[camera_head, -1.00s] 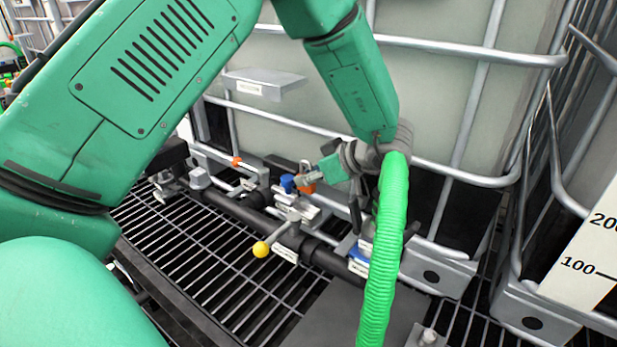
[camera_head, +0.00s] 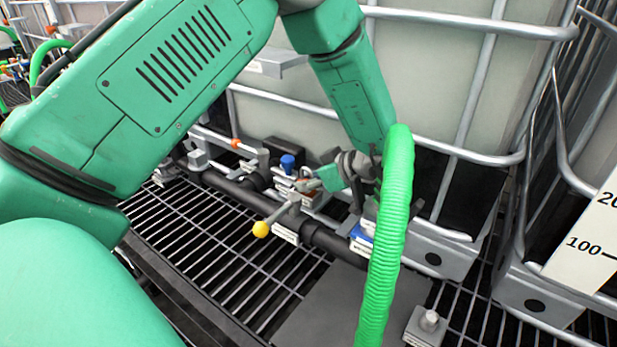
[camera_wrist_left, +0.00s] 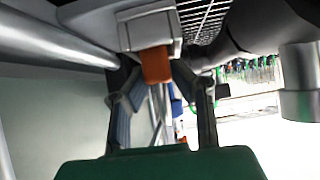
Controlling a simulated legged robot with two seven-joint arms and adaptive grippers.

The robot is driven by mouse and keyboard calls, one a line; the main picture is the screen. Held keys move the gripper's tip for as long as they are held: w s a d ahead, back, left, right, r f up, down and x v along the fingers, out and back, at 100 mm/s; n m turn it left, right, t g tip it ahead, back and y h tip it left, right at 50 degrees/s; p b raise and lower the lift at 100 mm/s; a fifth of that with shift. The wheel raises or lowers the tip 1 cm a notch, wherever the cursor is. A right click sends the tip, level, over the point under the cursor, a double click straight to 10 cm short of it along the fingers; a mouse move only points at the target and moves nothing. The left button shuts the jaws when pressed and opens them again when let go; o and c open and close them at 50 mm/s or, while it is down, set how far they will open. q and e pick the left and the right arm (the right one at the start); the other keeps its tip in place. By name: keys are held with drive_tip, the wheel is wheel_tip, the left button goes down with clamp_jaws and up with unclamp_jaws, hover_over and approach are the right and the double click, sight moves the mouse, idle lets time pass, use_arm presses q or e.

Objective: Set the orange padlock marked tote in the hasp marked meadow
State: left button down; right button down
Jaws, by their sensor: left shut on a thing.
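The orange padlock shows in the left wrist view as an orange-brown block (camera_wrist_left: 157,65) between the fingers of my left gripper (camera_wrist_left: 158,78). A pale grey block sits just beyond it, and I cannot tell whether they touch. In the head view my left gripper (camera_head: 312,184) is low at the pipe fittings, just right of a blue knob-like part (camera_head: 288,162). The padlock is hard to pick out there. Small white labels, one on the fitting by the yellow-ball lever (camera_head: 285,236), are too small to read, so I cannot tell which hasp is marked meadow. My right gripper is out of view.
A dark pipe (camera_head: 235,195) runs along the fittings above a floor grating (camera_head: 215,240). A lever with a yellow ball (camera_head: 261,229) sticks out in front. A green ribbed hose (camera_head: 388,240) hangs right of the gripper. A caged tank (camera_head: 440,90) stands close behind.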

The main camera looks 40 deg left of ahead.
use_arm(q)
drive_tip(key=shift+f, duration=0.3)
drive_tip(key=c, duration=1.3)
unclamp_jaws()
drive_tip(key=v, duration=1.2)
drive_tip(key=shift+f, duration=0.15)
drive_tip(key=shift+w, duration=0.1)
